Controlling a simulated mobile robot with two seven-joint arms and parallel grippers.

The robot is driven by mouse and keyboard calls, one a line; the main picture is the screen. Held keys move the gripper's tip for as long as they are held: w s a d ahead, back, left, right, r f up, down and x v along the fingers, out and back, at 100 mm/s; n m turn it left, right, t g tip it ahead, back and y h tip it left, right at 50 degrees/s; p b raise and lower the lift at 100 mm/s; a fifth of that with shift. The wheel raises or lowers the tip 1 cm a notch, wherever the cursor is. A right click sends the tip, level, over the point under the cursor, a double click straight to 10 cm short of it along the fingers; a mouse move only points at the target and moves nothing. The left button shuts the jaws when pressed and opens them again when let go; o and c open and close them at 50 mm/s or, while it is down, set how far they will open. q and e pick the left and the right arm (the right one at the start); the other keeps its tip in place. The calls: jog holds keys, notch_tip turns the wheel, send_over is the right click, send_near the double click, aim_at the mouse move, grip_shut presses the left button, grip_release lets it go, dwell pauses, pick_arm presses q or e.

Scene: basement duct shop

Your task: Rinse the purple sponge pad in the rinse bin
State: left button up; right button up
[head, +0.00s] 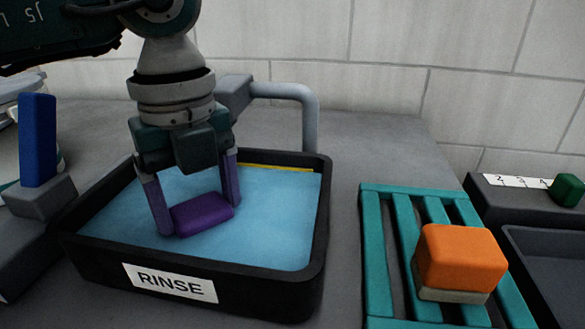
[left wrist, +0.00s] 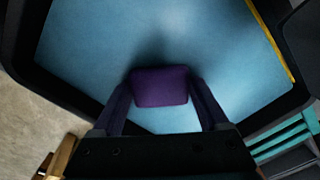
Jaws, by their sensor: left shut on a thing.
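The purple sponge pad (head: 202,214) is between the fingers of my left gripper (head: 200,207), which is shut on it. The pad is inside the black rinse bin (head: 290,290), at or just above the blue water (head: 270,215); I cannot tell how deep it sits. The bin carries a white RINSE label. In the left wrist view the pad (left wrist: 160,87) sits between the two fingertips (left wrist: 160,90), with the blue water around it and the bin's dark rim beyond. My right gripper is not in view.
A teal slatted rack (head: 378,260) stands right of the bin, with an orange-topped block (head: 462,262) on it. A dark tray (head: 550,255) and a green cube (head: 566,189) are at far right. A blue upright piece (head: 38,140) stands left. A grey pipe (head: 300,95) rises behind the bin.

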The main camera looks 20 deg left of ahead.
aim_at(200, 206)
pick_arm(q)
jog(key=shift+r+p, duration=2.85)
jog(key=shift+r, duration=0.6)
